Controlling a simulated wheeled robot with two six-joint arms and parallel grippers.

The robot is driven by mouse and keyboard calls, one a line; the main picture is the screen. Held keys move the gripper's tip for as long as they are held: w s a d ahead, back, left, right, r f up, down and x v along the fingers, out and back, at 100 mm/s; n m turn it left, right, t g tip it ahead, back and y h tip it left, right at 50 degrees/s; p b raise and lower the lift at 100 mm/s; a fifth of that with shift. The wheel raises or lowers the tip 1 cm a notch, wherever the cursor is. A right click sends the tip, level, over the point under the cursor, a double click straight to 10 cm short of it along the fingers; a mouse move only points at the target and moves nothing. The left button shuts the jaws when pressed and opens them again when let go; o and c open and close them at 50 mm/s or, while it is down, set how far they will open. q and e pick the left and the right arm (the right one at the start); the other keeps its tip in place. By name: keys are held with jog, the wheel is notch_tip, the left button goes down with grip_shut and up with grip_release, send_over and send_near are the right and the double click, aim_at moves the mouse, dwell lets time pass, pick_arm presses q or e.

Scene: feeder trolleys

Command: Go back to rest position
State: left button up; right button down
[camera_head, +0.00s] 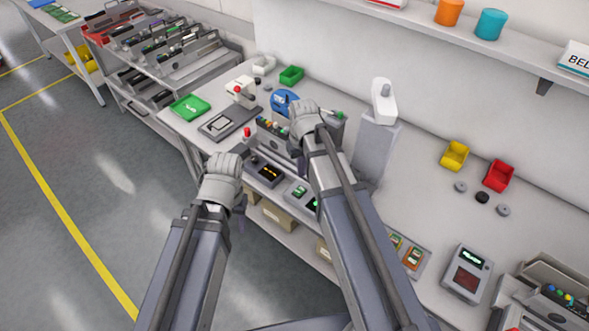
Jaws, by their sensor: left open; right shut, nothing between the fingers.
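My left arm reaches up from the bottom of the head view, and its gripper (238,152) is over the front edge of the workbench, near a dark device with a red knob. It is open and holds nothing that I can see. My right arm reaches further over the bench, and its gripper (303,108) is at a grey feeder unit (276,133) with coloured knobs, in front of a blue reel (285,100). It is shut and empty; its fingertips are mostly hidden by the wrist. I cannot tell whether it touches the unit.
The workbench (425,190) carries a green tray (190,107), a white-grey post (375,140), a yellow bin (454,156), a red bin (498,175) and a handheld meter (467,274). A trolley (165,60) with several feeders stands at the back left. The floor (80,160) at left is clear.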

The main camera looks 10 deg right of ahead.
jog(key=s+a+n+h, duration=0.1)
jog(key=s+a+n, duration=0.1)
jog(key=s+a, duration=0.8)
jog(key=s, duration=0.4)
